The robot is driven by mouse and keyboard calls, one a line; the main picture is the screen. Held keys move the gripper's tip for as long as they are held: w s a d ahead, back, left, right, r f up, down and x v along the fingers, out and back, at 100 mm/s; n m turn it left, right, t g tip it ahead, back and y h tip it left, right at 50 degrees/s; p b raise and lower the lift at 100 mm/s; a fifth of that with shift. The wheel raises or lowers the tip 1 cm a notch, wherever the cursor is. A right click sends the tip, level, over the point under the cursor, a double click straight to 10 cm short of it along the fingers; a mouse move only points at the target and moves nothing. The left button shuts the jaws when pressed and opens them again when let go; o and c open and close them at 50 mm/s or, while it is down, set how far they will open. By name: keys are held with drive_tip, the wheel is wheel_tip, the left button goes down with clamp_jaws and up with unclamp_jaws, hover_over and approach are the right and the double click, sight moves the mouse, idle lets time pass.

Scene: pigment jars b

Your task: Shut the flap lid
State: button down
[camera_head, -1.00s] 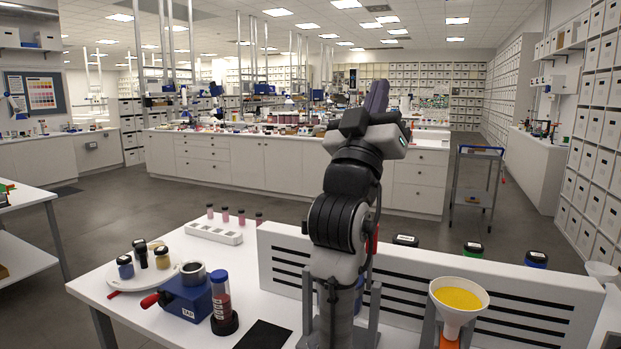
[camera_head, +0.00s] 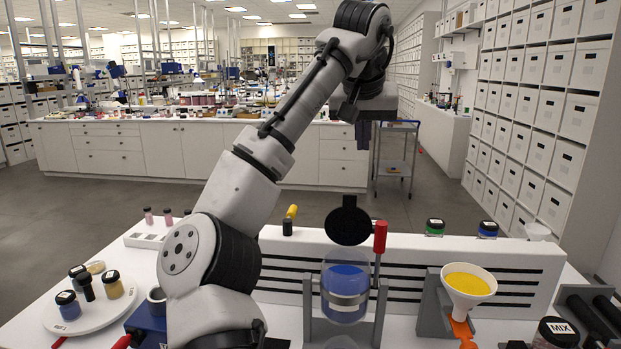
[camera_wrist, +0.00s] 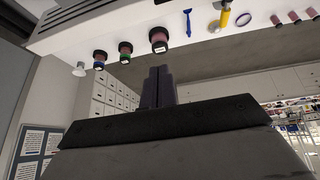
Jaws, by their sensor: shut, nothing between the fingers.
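The flap lid (camera_head: 347,224) is a round black disc standing up, open, above the rim of a clear jar (camera_head: 345,290) with blue contents. The jar sits in a grey stand at the front of the slotted white panel. A red handle (camera_head: 380,236) rises at the jar's right. My gripper (camera_head: 363,136) hangs well above and beyond the lid, apart from it, fingers pointing down. In the wrist view my gripper's dark fingers (camera_wrist: 157,85) are together and empty. I cannot make out the flap lid in that view.
The slotted white panel (camera_head: 500,265) runs behind the jar. A funnel with yellow powder (camera_head: 468,283) stands right of it. A white plate (camera_head: 95,308) with small jars is at left. Green (camera_head: 435,228) and blue (camera_head: 488,230) jars stand behind the panel.

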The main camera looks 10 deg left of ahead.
drive_tip(key=s+a, duration=0.1)
drive_tip(key=a, duration=0.1)
drive_tip(key=p, duration=0.4)
hover_over(348, 216)
drive_tip(key=shift+g+y, duration=0.4)
drive_tip(key=shift+w+f, duration=0.2)
drive_tip(key=shift+f, duration=2.1)
drive_tip(key=shift+w+f, duration=0.2)
drive_tip(key=shift+f, duration=2.05)
drive_tip(key=shift+f+b, duration=0.15)
drive_tip(key=shift+b, duration=0.25)
